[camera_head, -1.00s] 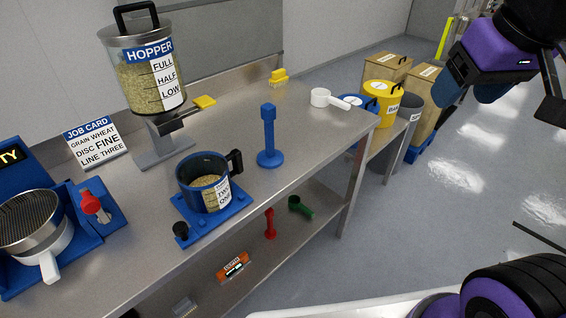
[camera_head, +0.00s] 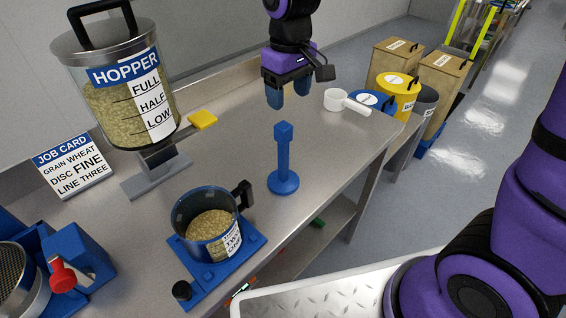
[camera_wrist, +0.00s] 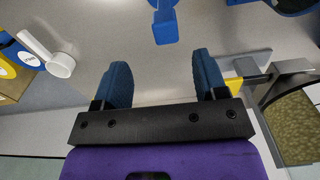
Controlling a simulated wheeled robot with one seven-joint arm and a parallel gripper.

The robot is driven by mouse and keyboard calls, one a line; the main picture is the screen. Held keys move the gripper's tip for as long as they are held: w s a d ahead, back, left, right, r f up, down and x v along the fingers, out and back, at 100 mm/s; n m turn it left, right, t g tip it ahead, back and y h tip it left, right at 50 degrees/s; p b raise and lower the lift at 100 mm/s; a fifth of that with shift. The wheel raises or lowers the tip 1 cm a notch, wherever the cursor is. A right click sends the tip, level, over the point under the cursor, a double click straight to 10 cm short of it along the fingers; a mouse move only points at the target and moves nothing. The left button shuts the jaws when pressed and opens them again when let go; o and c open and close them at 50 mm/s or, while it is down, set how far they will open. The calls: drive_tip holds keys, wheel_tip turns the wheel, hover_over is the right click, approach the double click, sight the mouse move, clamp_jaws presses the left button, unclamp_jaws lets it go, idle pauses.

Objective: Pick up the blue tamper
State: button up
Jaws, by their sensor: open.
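The blue tamper (camera_head: 283,160) stands upright on the steel bench, with a round base and a square-topped handle. My gripper (camera_head: 288,98) is above the bench, behind and higher than the tamper in the head view, with its blue fingers pointing down. In the wrist view the fingers of my gripper (camera_wrist: 162,82) are apart with nothing between them. The top of the tamper (camera_wrist: 165,26) shows beyond the fingertips, near the upper edge of the wrist view. The gripper does not touch it.
A clear measuring cup of grain (camera_head: 207,225) sits on a blue scale left of the tamper. The hopper (camera_head: 120,90) stands at the left. A white scoop (camera_head: 338,101) lies at the bench's far right. Bare steel surrounds the tamper.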

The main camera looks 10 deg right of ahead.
sight(283, 125)
drive_tip(key=shift+w+a+f, duration=0.1)
drive_tip(key=shift+a+f, duration=0.3)
drive_tip(key=shift+f, duration=0.35)
wheel_tip(283, 125, down, 10)
drive_tip(key=shift+w+a+f, duration=0.1)
clamp_jaws()
